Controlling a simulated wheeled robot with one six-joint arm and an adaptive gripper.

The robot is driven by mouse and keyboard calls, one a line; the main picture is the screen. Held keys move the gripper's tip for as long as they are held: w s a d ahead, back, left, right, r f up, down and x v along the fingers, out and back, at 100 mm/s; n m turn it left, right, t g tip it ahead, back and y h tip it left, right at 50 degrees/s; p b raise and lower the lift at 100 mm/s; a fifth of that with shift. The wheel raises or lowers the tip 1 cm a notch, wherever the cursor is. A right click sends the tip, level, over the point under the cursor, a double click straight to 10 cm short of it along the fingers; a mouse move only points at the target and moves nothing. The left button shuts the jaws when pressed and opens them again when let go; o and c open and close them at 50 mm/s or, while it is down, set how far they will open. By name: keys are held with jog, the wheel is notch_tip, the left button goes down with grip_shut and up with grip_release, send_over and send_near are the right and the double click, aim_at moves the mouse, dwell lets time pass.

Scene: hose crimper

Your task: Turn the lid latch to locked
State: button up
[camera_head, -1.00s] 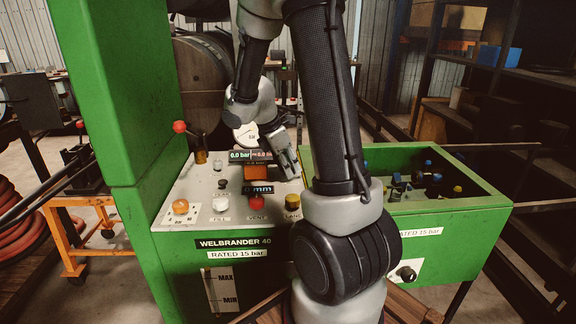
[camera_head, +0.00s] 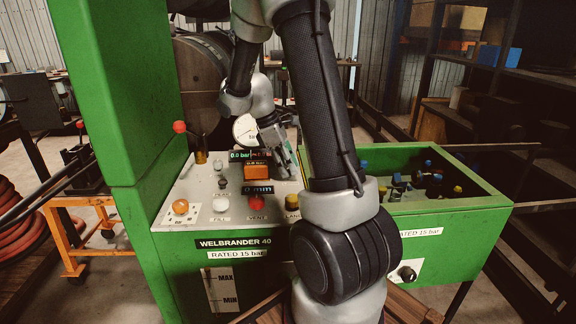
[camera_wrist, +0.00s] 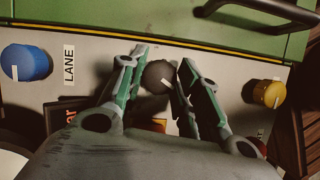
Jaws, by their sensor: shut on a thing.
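In the wrist view, a dark round knob (camera_wrist: 158,74) with a short white mark on its lower right side stands on the grey panel. My gripper (camera_wrist: 164,62) has one finger on each side of it and is shut on it. I cannot read a label that names this knob as the lid latch. In the head view, my gripper (camera_head: 287,163) is at the right part of the sloped control panel (camera_head: 200,187), and the knob is hidden there.
A blue knob (camera_wrist: 26,62) by a LANE label and a yellow knob (camera_wrist: 269,93) flank my gripper. A green edge (camera_wrist: 160,20) runs behind. The panel also carries displays, a red VENT button (camera_head: 257,202) and an orange button (camera_head: 180,207). A green open bin (camera_head: 440,205) stands right.

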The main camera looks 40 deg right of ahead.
jog(key=m+y, duration=0.1)
jog(key=m, duration=0.1)
jog(key=m+g, duration=0.1)
jog(key=m, duration=0.2)
jog(key=shift+w+d+m+y, duration=0.1)
jog(key=shift+w+m+y, duration=0.05)
jog(key=shift+m+y, duration=0.2)
jog(key=m+y, duration=0.1)
jog(key=m, duration=0.1)
jog(key=m+y, duration=0.1)
jog(key=m, duration=0.2)
jog(key=shift+d+m+y, duration=0.15)
jog(key=shift+m+y, duration=0.1)
jog(key=shift+m, duration=0.1)
jog(key=o, duration=1)
jog(key=shift+r, duration=0.1)
jog(key=v, duration=1.1)
jog(key=shift+w+r, duration=0.25)
jog(key=shift+r, duration=0.1)
jog(key=shift+d+m, duration=0.1)
jog(key=shift+m, duration=0.2)
